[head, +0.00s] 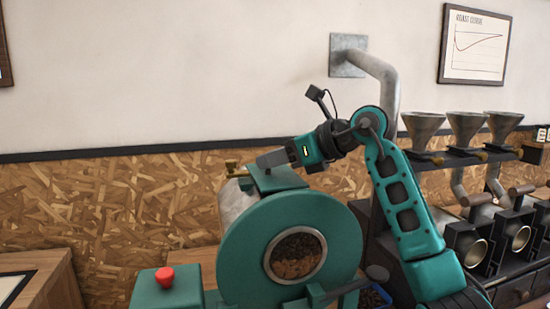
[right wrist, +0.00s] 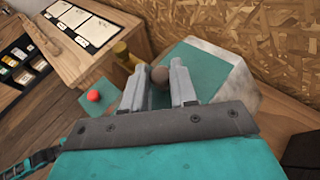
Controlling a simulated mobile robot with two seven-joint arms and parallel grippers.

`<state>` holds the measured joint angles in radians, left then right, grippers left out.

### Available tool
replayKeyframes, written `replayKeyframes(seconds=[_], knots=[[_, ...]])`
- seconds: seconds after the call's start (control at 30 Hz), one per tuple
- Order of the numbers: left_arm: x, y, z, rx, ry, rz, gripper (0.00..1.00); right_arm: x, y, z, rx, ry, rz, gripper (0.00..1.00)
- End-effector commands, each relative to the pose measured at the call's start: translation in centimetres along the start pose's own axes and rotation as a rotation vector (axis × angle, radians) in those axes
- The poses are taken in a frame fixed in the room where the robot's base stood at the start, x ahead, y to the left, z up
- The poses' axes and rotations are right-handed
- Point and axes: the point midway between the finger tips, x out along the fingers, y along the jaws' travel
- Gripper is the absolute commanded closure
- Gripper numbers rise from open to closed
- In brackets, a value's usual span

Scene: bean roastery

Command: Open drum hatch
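The teal roaster drum (head: 237,246) stands at the lower middle of the head view, with a round window (head: 296,256) showing brown beans. A brass fitting (head: 232,168) shows at its top left, near my right gripper (head: 262,162). My right gripper reaches over the top of the drum, pointing left. In the right wrist view its two grey fingers (right wrist: 159,82) are apart. A brass cylinder (right wrist: 122,52) is just left of the fingers. My left gripper is not seen.
A teal box with a red button (head: 165,277) stands left of the drum. A bent grey pipe (head: 382,75) runs from the wall behind my right arm. Metal funnels (head: 467,126) stand on a rack at right. A wooden table (head: 45,279) is at lower left.

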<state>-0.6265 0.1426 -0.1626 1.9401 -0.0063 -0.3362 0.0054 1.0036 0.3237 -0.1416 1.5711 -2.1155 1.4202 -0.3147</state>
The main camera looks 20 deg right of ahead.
Motion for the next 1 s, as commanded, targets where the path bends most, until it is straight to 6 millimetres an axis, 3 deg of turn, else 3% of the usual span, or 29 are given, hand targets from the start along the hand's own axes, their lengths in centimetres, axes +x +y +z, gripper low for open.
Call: replayKeyframes(seconds=[0.23, 0.73, 1.0], knots=[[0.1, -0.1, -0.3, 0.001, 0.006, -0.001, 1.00, 0.0, 0.0, 0.0, 0.000, 0.000, 0.000, 1.00], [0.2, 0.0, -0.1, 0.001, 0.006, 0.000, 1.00, -0.1, -0.1, 0.0, 0.012, -0.013, 0.003, 1.00], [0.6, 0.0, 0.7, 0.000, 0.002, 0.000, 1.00, -0.7, -0.6, 0.1, 0.097, -0.104, 0.038, 1.00]])
